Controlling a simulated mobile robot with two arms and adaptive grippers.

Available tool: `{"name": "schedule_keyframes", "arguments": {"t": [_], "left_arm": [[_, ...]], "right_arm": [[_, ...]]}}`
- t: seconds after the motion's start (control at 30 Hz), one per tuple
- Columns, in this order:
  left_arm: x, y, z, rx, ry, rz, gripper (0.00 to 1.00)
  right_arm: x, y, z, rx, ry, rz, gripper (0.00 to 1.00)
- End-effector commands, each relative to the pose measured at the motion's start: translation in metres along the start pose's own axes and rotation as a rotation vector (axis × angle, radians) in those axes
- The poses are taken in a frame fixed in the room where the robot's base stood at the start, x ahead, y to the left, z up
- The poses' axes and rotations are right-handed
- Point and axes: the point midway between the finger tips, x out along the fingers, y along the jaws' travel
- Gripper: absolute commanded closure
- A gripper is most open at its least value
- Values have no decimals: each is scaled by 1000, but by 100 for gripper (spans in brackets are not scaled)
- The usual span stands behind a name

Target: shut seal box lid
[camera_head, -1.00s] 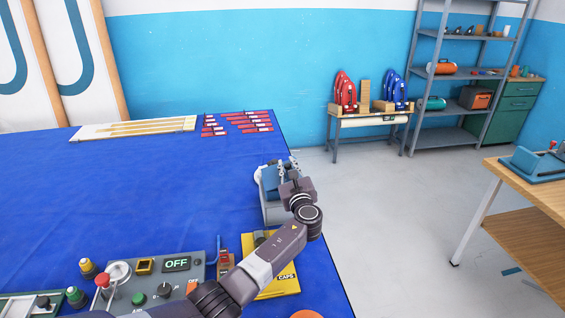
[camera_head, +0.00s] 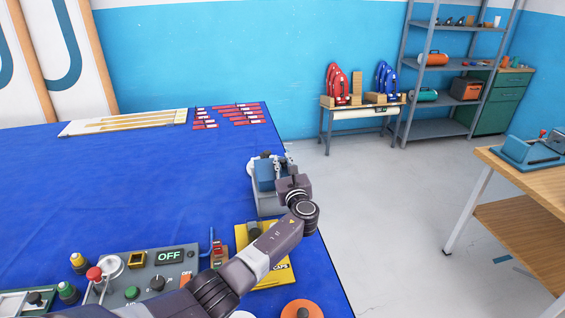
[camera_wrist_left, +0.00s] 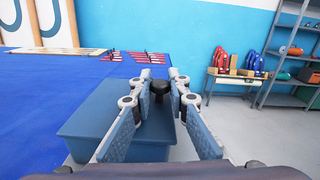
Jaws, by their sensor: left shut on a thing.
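The seal box (camera_head: 267,208) is a grey box at the right edge of the blue-covered table. Its blue lid (camera_head: 264,176) shows at the top, with a dark knob; how far it stands open is hard to tell. In the left wrist view the blue lid (camera_wrist_left: 100,112) fills the lower middle, with the dark knob (camera_wrist_left: 158,90) between my fingertips. My left gripper (camera_head: 283,164) is at the lid's right side, shut on the lid at its knob. My gripper hides part of the box. My right gripper is out of view.
A control panel (camera_head: 150,277) with an OFF display and a yellow caps board (camera_head: 272,268) lie at the table's front, beneath my left arm. Red strips (camera_head: 240,114) lie at the back. The table's middle is clear. A wooden workbench (camera_head: 545,170) stands at the right.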

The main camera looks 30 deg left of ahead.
Motion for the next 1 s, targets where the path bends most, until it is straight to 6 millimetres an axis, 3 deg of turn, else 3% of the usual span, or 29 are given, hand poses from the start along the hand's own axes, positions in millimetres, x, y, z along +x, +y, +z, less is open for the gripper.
{"name": "schedule_keyframes", "arguments": {"t": [0.03,0.07,0.23,0.67,1.0], "left_arm": [[-1,0,-4,2,6,-1,100],[-1,0,-4,2,6,-1,84],[-1,0,-3,2,4,-1,67],[-10,0,-2,2,2,-2,67],[-65,-1,-3,0,5,-4,67]], "right_arm": [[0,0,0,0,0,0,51],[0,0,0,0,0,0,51],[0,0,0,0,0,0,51],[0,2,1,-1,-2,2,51],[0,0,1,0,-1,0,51]]}}
